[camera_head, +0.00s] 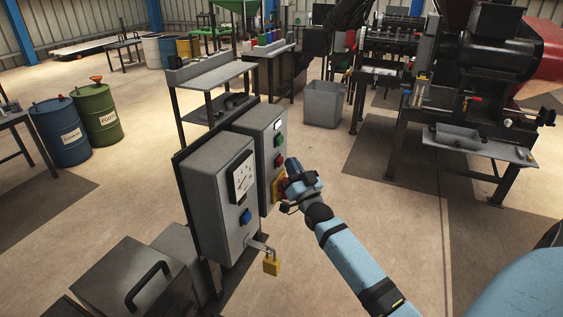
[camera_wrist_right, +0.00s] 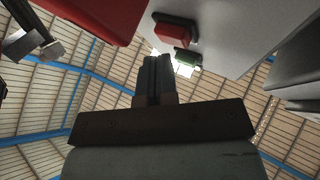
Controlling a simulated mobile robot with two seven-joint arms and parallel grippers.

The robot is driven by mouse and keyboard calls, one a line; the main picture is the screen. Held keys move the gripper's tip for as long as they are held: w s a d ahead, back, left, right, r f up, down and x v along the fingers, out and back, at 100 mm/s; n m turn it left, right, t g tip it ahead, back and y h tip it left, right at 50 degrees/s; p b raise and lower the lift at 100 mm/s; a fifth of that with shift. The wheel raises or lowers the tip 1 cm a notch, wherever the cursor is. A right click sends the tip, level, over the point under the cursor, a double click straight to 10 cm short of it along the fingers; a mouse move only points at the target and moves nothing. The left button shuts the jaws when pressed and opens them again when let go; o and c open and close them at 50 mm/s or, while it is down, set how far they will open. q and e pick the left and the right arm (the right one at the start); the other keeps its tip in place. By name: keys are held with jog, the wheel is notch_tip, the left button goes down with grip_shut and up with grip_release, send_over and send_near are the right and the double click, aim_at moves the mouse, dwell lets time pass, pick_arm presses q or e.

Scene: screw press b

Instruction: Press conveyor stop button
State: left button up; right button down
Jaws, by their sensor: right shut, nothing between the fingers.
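A grey control box (camera_head: 258,150) has a green button (camera_head: 278,140) at the top and a red button (camera_head: 280,160) below it. Lower down is a yellow-and-red control (camera_head: 277,188), partly hidden by my right gripper (camera_head: 287,187). That gripper is shut and empty, close in front of the box's lower face; contact cannot be told. In the right wrist view its closed fingers (camera_wrist_right: 157,78) point up the picture. A large red part (camera_wrist_right: 95,15) is near at upper left, with the small red button (camera_wrist_right: 175,30) and green button (camera_wrist_right: 187,58) beyond. My left gripper is not in view.
A second grey box with a dial (camera_head: 243,178), a blue button (camera_head: 245,217) and a yellow padlock (camera_head: 271,264) stands in front, left of my right gripper. A grey bin (camera_head: 323,103) and a large machine (camera_head: 480,60) are behind.

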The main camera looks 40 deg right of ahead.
jog(key=shift+s+d, duration=0.2)
jog(key=shift+s, duration=0.1)
jog(key=s, duration=0.1)
jog(key=s+d+p, duration=0.1)
jog(key=s, duration=0.1)
jog(key=s+d, duration=0.1)
jog(key=shift+s+d, duration=0.15)
jog(key=shift+s, duration=0.05)
dwell(0.9)
